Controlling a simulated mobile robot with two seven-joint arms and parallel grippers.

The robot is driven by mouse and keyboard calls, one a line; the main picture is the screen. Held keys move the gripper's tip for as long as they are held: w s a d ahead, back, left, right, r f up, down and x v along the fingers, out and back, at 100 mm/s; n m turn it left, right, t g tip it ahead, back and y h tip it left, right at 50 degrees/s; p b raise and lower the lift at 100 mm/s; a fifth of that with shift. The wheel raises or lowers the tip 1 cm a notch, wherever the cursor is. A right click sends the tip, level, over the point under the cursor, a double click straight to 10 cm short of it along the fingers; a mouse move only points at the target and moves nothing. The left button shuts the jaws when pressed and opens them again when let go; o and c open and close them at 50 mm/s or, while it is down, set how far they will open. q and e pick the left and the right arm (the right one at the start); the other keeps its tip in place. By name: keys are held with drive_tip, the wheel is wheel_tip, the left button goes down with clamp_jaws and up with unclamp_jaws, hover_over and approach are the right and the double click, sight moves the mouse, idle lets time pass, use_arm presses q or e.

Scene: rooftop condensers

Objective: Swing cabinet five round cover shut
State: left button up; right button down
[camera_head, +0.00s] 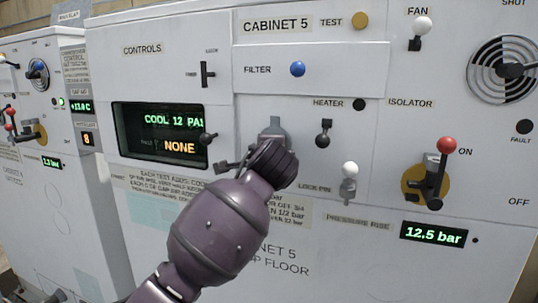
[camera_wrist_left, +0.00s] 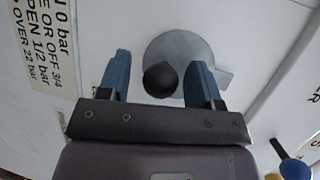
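Cabinet five (camera_head: 350,225) is a white panel front labelled CABINET 5. In the left wrist view, the grey round cover (camera_wrist_left: 190,45) has a tab at one side and a black ball knob (camera_wrist_left: 160,80) in front of it. My left gripper (camera_wrist_left: 160,85) is open, with one blue finger on each side of the knob. A gap shows beside the knob. In the head view my left gripper (camera_head: 262,157) hides most of the cover; only a grey part (camera_head: 276,124) shows above it. I cannot tell whether the cover is fully closed. My right gripper is not in view.
Close to the right are the black heater lever (camera_head: 323,133) and the white-tipped lock pin (camera_head: 349,172). The red-tipped isolator handle (camera_head: 436,173) sticks out farther right. A dark display window (camera_head: 155,137) is on the left, with a black knob (camera_head: 207,138) near its edge.

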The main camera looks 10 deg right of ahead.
use_arm(q)
drive_tip(key=b+v, duration=0.2)
drive_tip(key=v, duration=0.8)
drive_tip(key=shift+s, duration=0.4)
